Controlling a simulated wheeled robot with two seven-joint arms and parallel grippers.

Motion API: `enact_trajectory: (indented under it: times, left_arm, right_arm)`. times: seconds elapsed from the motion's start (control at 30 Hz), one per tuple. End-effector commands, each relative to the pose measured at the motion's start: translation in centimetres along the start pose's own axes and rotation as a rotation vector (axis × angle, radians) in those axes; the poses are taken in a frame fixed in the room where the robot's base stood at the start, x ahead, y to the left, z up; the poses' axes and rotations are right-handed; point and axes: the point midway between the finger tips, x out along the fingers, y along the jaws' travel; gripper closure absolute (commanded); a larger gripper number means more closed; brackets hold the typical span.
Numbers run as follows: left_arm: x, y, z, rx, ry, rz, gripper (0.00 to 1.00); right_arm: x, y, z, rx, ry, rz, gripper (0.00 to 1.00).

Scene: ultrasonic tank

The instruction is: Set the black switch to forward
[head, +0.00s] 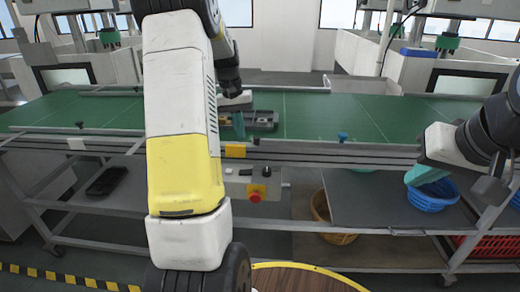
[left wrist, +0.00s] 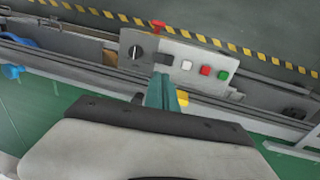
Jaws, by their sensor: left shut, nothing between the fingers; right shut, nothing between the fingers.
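The black switch (left wrist: 135,52) is a round knob with a pale mark, on the grey control panel (left wrist: 170,48) in the left wrist view. In the head view it is a small dark knob (head: 266,171) at the panel's right end. My left gripper (left wrist: 163,82) has its teal fingers shut and empty, its tips beside the panel's near edge, to the right of the switch and apart from it. My right gripper (head: 425,175) is shut and empty, far to the right.
The panel also has white, red (left wrist: 205,70) and green (left wrist: 222,75) buttons and a red knob (head: 256,194). A yellow block (head: 235,151) sits on the rail above it. The green conveyor (head: 320,115) lies behind. A blue basket (head: 432,194) stands at the right.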

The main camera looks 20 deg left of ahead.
Motion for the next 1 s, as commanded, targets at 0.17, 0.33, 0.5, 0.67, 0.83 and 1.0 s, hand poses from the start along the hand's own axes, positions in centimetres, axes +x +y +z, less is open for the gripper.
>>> enact_trajectory:
  times: [0.17, 0.33, 0.5, 0.67, 0.83, 1.0]
  left_arm:
    - [0.1, 0.1, 0.0, 0.001, -0.001, -0.001, 1.00]
    - [1.1, 0.1, 0.0, 0.002, -0.003, -0.001, 1.00]
    - [4.2, 0.1, 0.1, 0.002, -0.006, -0.001, 1.00]
    - [7.7, 0.1, 0.1, 0.002, -0.006, -0.001, 1.00]
    - [11.0, 0.1, 0.1, 0.002, -0.005, -0.001, 1.00]
    - [13.2, 0.1, 0.1, 0.002, -0.003, -0.001, 1.00]
  right_arm:
    - [0.0, 0.0, 0.0, 0.000, 0.000, 0.000, 1.00]
    - [0.0, 0.0, 0.0, 0.000, 0.000, 0.000, 1.00]
    - [0.0, 0.0, 0.0, 0.000, 0.000, 0.000, 1.00]
    - [0.0, 0.0, 0.0, 0.000, 0.000, 0.000, 1.00]
    - [0.0, 0.0, 0.0, 0.000, 0.000, 0.000, 1.00]
    - [0.0, 0.0, 0.0, 0.000, 0.000, 0.000, 1.00]
